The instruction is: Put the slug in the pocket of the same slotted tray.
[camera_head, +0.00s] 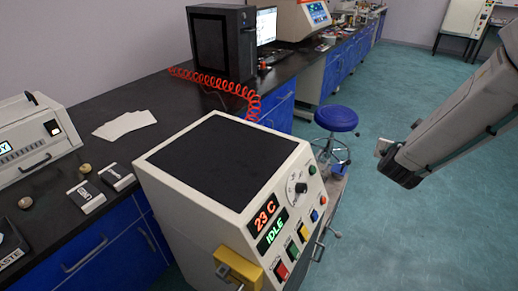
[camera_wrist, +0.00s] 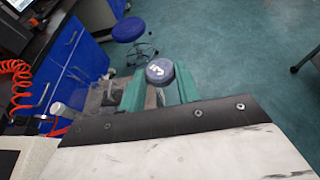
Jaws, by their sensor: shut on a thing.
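My gripper (camera_wrist: 160,90) has green fingers, shut on a round grey slug (camera_wrist: 160,71) with a white mark that looks like a 3. In the head view my gripper (camera_head: 385,150) is at the right, over the floor and away from the bench; the slug cannot be made out there. Two small pale trays with dark marks lie on the left bench: one nearer (camera_head: 86,197) and one to its right (camera_head: 117,177). Their numbers are too small to read surely, and I cannot tell their pockets clearly.
A cream rheometer (camera_head: 160,205) reading 23 C and IDLE stands between the trays and my arm. Small round pieces (camera_head: 85,168) lie near the trays. White sheets (camera_head: 124,124), a red coiled hose (camera_head: 205,86) and a blue stool (camera_head: 336,118) are beyond.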

